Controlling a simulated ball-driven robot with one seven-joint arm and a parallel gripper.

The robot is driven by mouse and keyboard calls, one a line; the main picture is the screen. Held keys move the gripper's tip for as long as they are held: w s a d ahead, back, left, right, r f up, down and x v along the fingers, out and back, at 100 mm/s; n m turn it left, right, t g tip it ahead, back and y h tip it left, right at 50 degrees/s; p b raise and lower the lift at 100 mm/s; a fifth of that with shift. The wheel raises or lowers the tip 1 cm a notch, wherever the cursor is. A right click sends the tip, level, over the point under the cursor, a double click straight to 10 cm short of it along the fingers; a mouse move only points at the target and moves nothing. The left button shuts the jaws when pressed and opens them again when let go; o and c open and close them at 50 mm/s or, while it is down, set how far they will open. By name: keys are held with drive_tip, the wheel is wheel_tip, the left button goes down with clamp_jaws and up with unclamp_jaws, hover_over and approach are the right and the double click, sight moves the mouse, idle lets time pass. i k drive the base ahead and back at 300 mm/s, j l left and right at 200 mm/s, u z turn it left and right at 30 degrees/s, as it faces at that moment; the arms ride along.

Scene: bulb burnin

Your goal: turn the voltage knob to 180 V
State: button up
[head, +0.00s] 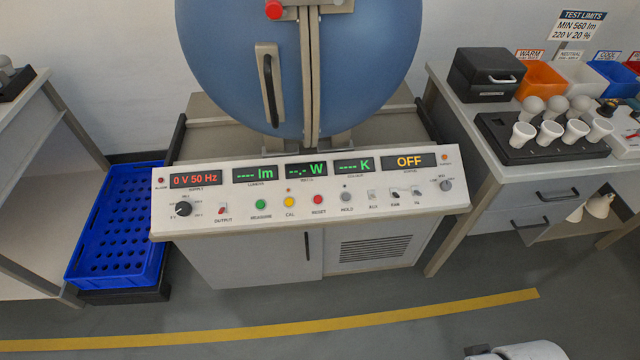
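The voltage knob (183,209) is a black round dial at the left end of the sloped white control panel (240,217). Small markings ring it, too small to read surely; its pale pointer mark is hard to make out. The red supply display (195,179) above it reads 0 V 50 Hz. The output switch (222,209) sits just right of the knob. The status display (409,161) reads OFF, and the green displays show dashes. My gripper is not in view; a white rounded part at the bottom right edge looks like my arm.
A big blue sphere (225,60) stands behind the panel. A blue perforated crate (115,225) is at left. A right bench holds a black bulb tray (510,150) and bins. A grey knob (446,185) is at the panel's right end. Floor before the panel is clear.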

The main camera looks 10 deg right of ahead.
sight(183, 209)
drive_tip(key=i+u, duration=0.25)
drive_tip(key=u, duration=0.15)
drive_tip(key=i+l+u, duration=0.25)
drive_tip(key=u, duration=0.15)
drive_tip(key=i+l+u, duration=0.2)
drive_tip(key=u, duration=0.2)
drive_tip(key=i+l, duration=0.05)
